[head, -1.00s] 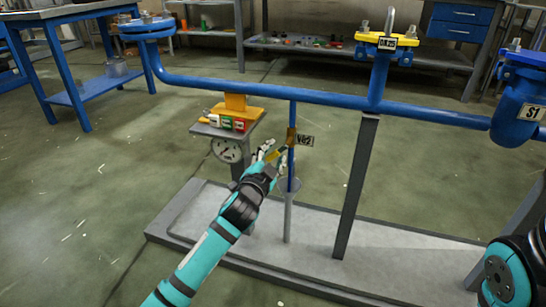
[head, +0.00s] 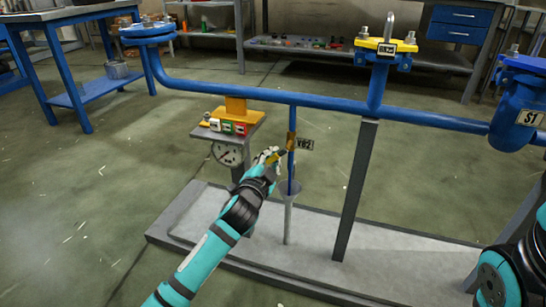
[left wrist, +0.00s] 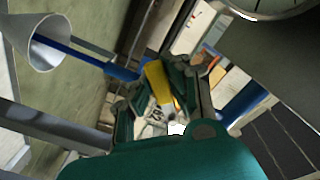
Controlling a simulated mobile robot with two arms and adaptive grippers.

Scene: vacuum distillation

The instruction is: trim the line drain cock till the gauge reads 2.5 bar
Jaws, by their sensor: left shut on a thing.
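The drain cock (head: 291,139) has a brass-coloured body on the thin blue drop pipe, with a tag (head: 304,145) that seems to read X02. My left gripper (head: 274,156) is just left of the cock, shut on its yellow lever. The lever (left wrist: 158,86) also shows between the dark fingers in the left wrist view. The round gauge (head: 229,153) has a white dial and hangs under a small shelf left of the gripper; its reading is too small to tell. Its rim (left wrist: 272,14) is cut off in the left wrist view. My right gripper is out of view.
A grey post (head: 355,190) stands to the right on the grey base plate (head: 315,235).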

